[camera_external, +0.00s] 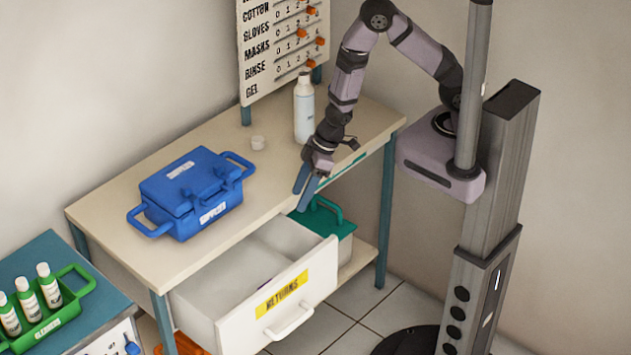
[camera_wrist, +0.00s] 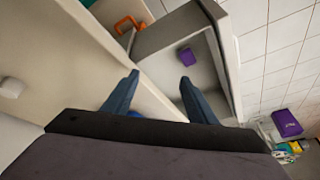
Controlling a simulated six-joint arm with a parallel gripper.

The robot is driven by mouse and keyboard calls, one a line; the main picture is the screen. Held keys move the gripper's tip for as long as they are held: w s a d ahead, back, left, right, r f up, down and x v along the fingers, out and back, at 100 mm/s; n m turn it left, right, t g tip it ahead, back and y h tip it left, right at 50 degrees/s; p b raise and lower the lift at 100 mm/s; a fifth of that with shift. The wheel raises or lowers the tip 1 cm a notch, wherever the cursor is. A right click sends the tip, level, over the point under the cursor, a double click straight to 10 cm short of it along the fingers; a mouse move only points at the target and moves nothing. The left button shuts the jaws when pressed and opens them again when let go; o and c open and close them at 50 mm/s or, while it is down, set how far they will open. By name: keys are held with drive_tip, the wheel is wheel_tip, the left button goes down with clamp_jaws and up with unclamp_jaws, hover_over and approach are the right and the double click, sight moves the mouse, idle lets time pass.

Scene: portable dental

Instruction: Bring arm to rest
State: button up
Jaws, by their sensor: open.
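My gripper (camera_external: 307,186) is open and nothing shows between its fingers. It hangs over the front edge of the table (camera_external: 110,215), above the open drawer and the green box, pointing down. In the wrist view my gripper (camera_wrist: 157,90) has its two blue fingers apart, with the table edge and the drawer behind them. My arm reaches down to it from its mount on the column at the right.
The drawer (camera_external: 250,312) labelled RETURNS stands open; a purple item (camera_wrist: 187,56) lies inside. A green box (camera_external: 335,228) sits below. A board (camera_external: 262,75) stands behind.

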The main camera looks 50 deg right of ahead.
drive_tip(key=w+d+r+m+h+b, duration=0.2)
drive_tip(key=d+r+m, duration=0.1)
drive_tip(key=d, duration=0.7)
drive_tip(key=w+d+r+m+h+b, duration=0.2)
drive_tip(key=d+r+m, duration=0.1)
drive_tip(key=d, duration=0.6)
drive_tip(key=s+d+r+m+g+b, duration=0.2)
drive_tip(key=s+d+r+m, duration=0.2)
drive_tip(key=s+d, duration=0.6)
wheel_tip(320, 180, down, 33)
drive_tip(key=b, duration=3.2)
drive_tip(key=shift+s+a+r+b, duration=0.15)
drive_tip(key=shift+s+a+b, duration=0.15)
drive_tip(key=shift+a, duration=0.1)
